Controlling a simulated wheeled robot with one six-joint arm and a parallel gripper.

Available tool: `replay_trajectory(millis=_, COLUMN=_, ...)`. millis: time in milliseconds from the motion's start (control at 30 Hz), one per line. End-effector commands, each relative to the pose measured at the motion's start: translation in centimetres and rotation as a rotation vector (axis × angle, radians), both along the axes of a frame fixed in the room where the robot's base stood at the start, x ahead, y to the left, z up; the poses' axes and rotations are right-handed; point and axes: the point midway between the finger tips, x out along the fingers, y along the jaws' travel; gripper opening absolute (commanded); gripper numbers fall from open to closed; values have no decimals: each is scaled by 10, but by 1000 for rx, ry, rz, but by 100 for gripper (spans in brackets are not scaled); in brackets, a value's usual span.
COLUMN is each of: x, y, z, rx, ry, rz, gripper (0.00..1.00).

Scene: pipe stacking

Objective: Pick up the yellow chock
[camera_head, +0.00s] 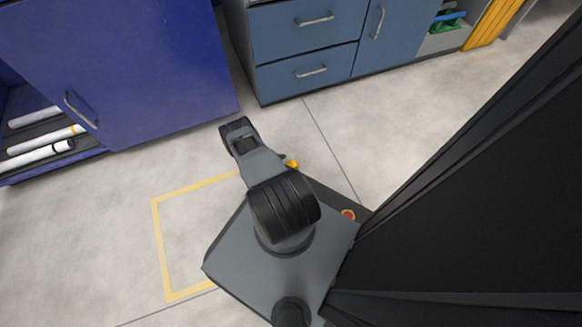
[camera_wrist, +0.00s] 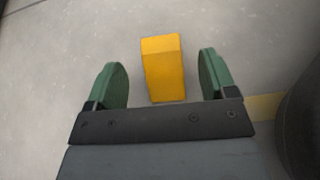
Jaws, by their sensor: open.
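The yellow chock (camera_wrist: 163,72) is a small block on the grey floor in the wrist view. It lies between the two green fingers of my gripper (camera_wrist: 164,80), with a clear gap on each side. My gripper is open and holds nothing. In the head view only a small part of the yellow chock (camera_head: 292,163) shows beside my arm. A bit of green finger (camera_head: 282,157) shows next to it, and the rest of the gripper is hidden by my arm.
A yellow floor marking (camera_head: 160,240) lies left of my base. A dark blue cabinet (camera_head: 150,70) with pipes (camera_head: 45,140) on its shelves stands at the upper left. Blue drawers (camera_head: 310,45) stand behind. The floor around the chock is clear.

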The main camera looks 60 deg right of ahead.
Motion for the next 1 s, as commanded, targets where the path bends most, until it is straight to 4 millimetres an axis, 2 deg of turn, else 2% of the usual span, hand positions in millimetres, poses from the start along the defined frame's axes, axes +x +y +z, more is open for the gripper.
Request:
replay_trajectory(millis=300, x=-25, y=-29, z=-15, rx=0, ry=0, rz=-5, gripper=78)
replay_trajectory(millis=667, x=-28, y=-35, z=-16, rx=0, ry=0, rz=-1, gripper=78)
replay_trajectory(millis=1000, x=-28, y=-34, z=-16, rx=0, ry=0, rz=-2, gripper=46)
